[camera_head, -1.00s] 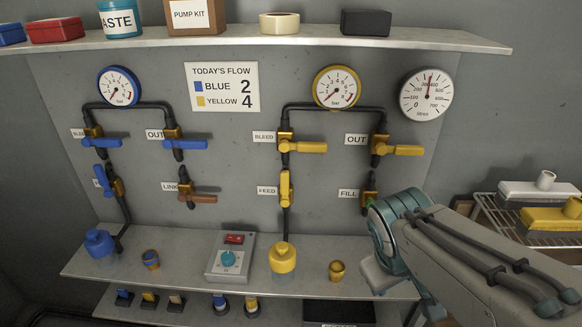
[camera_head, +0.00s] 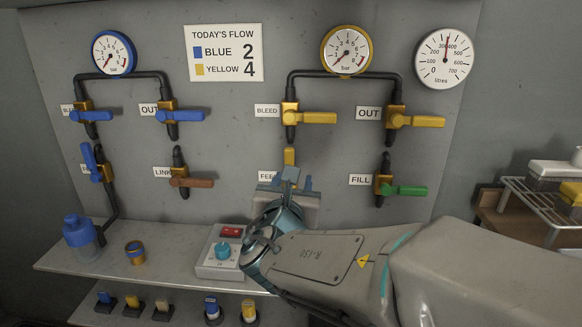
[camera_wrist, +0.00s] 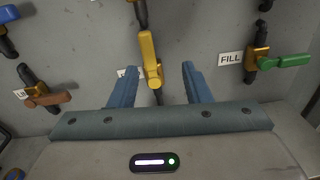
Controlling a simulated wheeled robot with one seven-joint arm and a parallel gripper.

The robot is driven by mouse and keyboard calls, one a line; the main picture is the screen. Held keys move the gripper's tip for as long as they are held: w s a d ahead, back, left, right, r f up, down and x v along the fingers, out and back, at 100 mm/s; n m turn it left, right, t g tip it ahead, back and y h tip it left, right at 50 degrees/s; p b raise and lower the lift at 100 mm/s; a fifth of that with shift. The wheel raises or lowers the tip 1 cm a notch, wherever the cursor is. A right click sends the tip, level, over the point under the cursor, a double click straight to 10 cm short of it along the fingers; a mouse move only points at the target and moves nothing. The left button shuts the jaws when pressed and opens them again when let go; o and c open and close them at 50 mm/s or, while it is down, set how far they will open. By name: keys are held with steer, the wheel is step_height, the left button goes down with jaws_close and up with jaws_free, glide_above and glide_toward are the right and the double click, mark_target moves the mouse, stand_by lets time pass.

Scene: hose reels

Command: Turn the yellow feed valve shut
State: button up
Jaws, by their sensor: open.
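The yellow feed valve (camera_head: 290,157) is on the panel beside the FEED label. In the head view only the top of its handle shows; my arm hides the rest. In the wrist view its yellow lever (camera_wrist: 149,58) stands roughly upright, in line with the dark pipe. My gripper (camera_wrist: 158,82) is open, with one blue finger on each side of the valve in the picture. The fingers look apart from the lever, and I cannot tell how near they are in depth. My gripper in the head view (camera_head: 290,185) is in front of the valve.
The green fill valve (camera_head: 403,189) is to the right and the brown link valve (camera_head: 191,182) to the left. The yellow bleed valve (camera_head: 311,117) is just above. A control box (camera_head: 219,253) stands on the shelf below my gripper.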

mark_target(288, 156)
steer(key=shift+n+y, duration=0.5)
steer(key=shift+n, duration=0.2)
steer(key=w, duration=0.4)
steer(key=w+a, duration=0.1)
steer(key=w, duration=0.9)
steer(key=shift+a, duration=0.15)
steer(key=shift+s, duration=0.1)
steer(key=shift+b, duration=0.3)
jaws_close()
